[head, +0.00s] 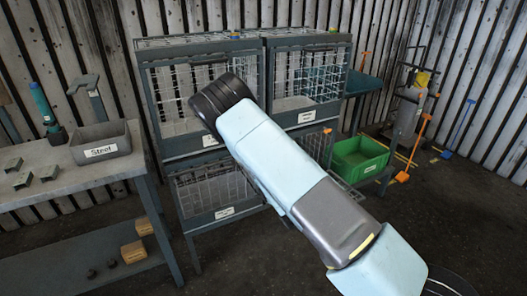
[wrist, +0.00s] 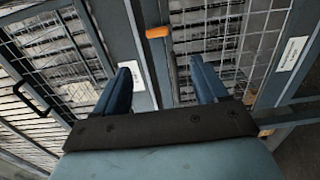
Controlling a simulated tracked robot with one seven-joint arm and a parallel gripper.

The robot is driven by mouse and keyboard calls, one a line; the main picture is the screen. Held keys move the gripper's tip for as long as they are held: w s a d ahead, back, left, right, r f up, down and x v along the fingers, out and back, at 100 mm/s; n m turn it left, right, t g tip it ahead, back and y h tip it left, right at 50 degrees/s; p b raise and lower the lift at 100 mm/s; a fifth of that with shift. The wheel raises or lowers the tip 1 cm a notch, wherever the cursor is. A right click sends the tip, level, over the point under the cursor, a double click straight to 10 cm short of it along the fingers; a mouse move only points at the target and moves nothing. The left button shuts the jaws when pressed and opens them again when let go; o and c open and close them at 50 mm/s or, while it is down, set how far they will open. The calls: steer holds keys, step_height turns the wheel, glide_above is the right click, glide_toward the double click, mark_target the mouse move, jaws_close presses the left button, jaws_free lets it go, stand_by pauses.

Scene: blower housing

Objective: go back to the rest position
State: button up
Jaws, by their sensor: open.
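My gripper (wrist: 164,84) shows in the wrist view with its two blue fingers spread apart and nothing between them. It faces the front of a grey cage rack (head: 265,95). In the head view my light blue arm reaches up and left across the rack, and the gripper itself is hidden behind it. The rack has wire-mesh compartments with white labels. An orange-ended part (wrist: 158,32) shows beyond the fingers in the wrist view.
A workbench (head: 70,180) stands at the left with a grey bin (head: 105,150) labelled "Steel" and several metal brackets. A green crate (head: 358,158) sits right of the rack. An orange-handled tool (head: 415,145) stands further right. Dark floor is clear at the lower right.

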steer(key=w+d+r+m+g+h, duration=0.1)
steer(key=d+r+m+h, duration=0.2)
steer(key=d+r+m, duration=0.45)
steer(key=w+d+r+m+g+h, duration=0.2)
steer(key=d+r+m+h, duration=0.25)
steer(key=r, duration=0.55)
steer(key=s+d+r+m+g, duration=0.3)
steer(key=s+d+r+m, duration=0.35)
steer(key=s+r, duration=0.5)
steer(key=s+d+r+m+g, duration=0.1)
steer(key=s+d+r, duration=0.1)
steer(key=s, duration=0.7)
steer(key=s+d+r+m+g, duration=0.1)
steer(key=s+r, duration=0.3)
steer(key=s, duration=0.5)
steer(key=s+d+r+m+g, duration=0.2)
steer(key=s+d+r+m, duration=0.1)
steer(key=s, duration=0.7)
steer(key=shift+d+r+h, duration=0.15)
steer(key=shift+r+h, duration=0.05)
steer(key=shift+h, duration=0.25)
